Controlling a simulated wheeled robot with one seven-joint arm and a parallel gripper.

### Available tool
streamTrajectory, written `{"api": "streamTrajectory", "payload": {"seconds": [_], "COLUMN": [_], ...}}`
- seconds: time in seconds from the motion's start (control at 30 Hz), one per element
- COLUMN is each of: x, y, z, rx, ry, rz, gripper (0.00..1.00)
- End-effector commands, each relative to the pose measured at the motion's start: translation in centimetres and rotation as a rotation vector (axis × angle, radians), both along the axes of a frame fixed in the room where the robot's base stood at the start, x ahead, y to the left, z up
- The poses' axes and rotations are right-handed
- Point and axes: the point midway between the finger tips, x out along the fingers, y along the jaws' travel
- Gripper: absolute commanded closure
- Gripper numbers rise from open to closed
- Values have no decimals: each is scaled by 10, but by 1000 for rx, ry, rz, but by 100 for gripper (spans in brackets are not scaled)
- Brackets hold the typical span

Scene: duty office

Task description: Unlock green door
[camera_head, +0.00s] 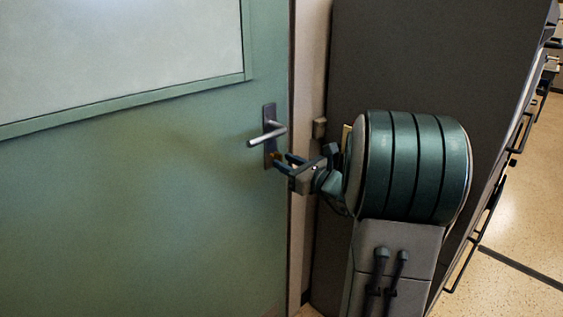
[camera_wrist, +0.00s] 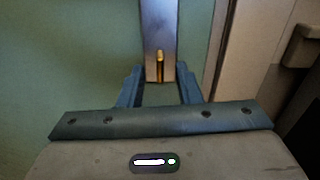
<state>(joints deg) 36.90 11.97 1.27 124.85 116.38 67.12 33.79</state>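The green door (camera_head: 150,200) stands on the left and looks closed, with a glazed panel above. Its dark lock plate (camera_head: 269,109) carries a silver lever handle (camera_head: 265,135), which is about level. In the wrist view a small brass piece (camera_wrist: 159,65), a key or lock turn, stands out near the lower end of the plate (camera_wrist: 158,25). My gripper (camera_head: 281,161) is just below the handle, in front of the plate's lower part. In the wrist view my gripper (camera_wrist: 158,74) has its fingers apart, one on each side of the brass piece; I see no contact.
The door frame (camera_head: 308,80) runs close to the right of the lock. A small wall fitting (camera_head: 320,128) sits beside it. A tall dark cabinet (camera_head: 420,60) with handles stands on the right, behind my arm. Speckled floor (camera_head: 510,220) shows at far right.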

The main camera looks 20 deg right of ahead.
Motion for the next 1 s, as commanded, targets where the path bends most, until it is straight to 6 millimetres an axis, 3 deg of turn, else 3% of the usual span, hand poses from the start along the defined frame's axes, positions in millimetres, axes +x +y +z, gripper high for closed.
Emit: {"api": "streamTrajectory", "payload": {"seconds": [0.53,1.0], "x": [-50,-54], "y": [-18,-19], "z": [0,0], "rx": [1,1], "ry": [0,0], "rz": [-1,0], "gripper": [69,69]}}
